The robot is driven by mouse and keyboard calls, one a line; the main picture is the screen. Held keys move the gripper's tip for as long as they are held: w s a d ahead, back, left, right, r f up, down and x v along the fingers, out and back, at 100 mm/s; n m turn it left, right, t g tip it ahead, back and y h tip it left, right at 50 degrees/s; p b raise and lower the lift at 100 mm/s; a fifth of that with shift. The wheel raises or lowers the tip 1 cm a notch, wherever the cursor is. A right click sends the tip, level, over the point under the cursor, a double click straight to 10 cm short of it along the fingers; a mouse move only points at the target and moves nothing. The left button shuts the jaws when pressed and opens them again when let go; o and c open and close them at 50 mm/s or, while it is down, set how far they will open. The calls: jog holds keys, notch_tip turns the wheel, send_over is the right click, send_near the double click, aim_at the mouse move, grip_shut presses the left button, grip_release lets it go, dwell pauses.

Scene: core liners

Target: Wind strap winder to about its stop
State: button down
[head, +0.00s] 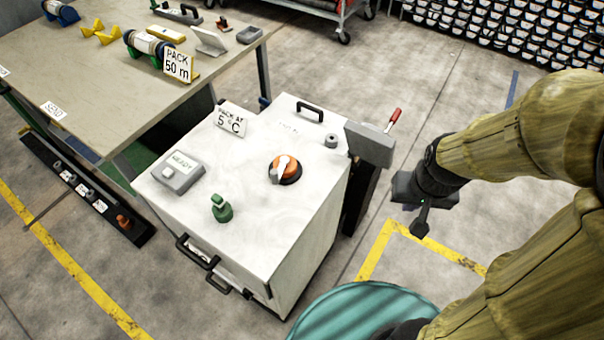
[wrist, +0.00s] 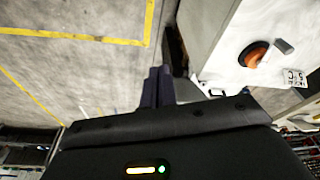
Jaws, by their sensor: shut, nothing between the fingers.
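A grey box-like unit (head: 370,142) on a dark post stands at the right side of the white cabinet, and a thin lever with a red grip (head: 393,119) rises from it. It looks like the strap winder, but I see no strap or label on it. My gripper (head: 420,230) is shut and empty, pointing down over the floor to the right of the unit and apart from it. In the wrist view, my two dark fingers (wrist: 158,86) are together with nothing between them. A dark upright part (wrist: 177,50) beside the cabinet is partly hidden behind them.
The white cabinet (head: 255,215) carries an orange knob (head: 285,169), a green knob (head: 221,208), a grey READY box (head: 178,173) and a 5 °C card (head: 230,121). A workbench (head: 90,75) stands at left. A teal round top (head: 355,312) is at front.

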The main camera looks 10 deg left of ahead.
jog(key=shift+d, duration=0.15)
jog(key=w+a+f+n+t+y+p, duration=0.2)
jog(key=w+a+f+n, duration=0.25)
jog(key=w+n, duration=0.4)
jog(key=a+f+n+y, duration=0.2)
jog(key=a+n+y, duration=0.1)
jog(key=a, duration=0.3)
jog(key=a+f+n+g+y+p, duration=0.1)
jog(key=a+f+n+y, duration=0.1)
jog(key=a, duration=0.5)
jog(key=shift+w+a+f+n+g+y, duration=0.3)
jog(key=shift+n+y, duration=0.15)
jog(key=shift+y, duration=0.65)
